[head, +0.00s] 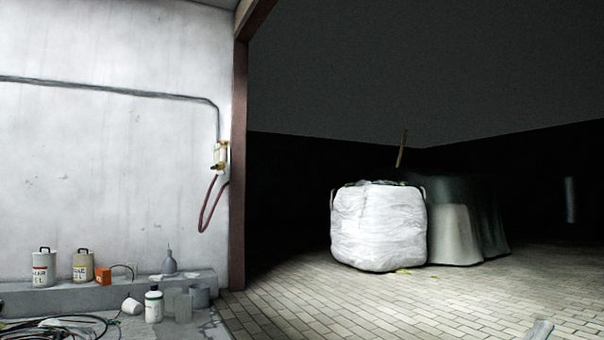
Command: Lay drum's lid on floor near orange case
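A small orange case (103,276) sits on the low grey ledge at the left, beside a yellowish can. I see no drum or lid that I can clearly make out.
A white can (43,268), the yellowish can (83,265) and a grey squeeze bottle (169,262) stand on the ledge (60,298). A white bottle (153,305) and dark cables (60,328) are below. A white bulk bag (378,226) stands right. Paved floor (400,305) is mostly clear.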

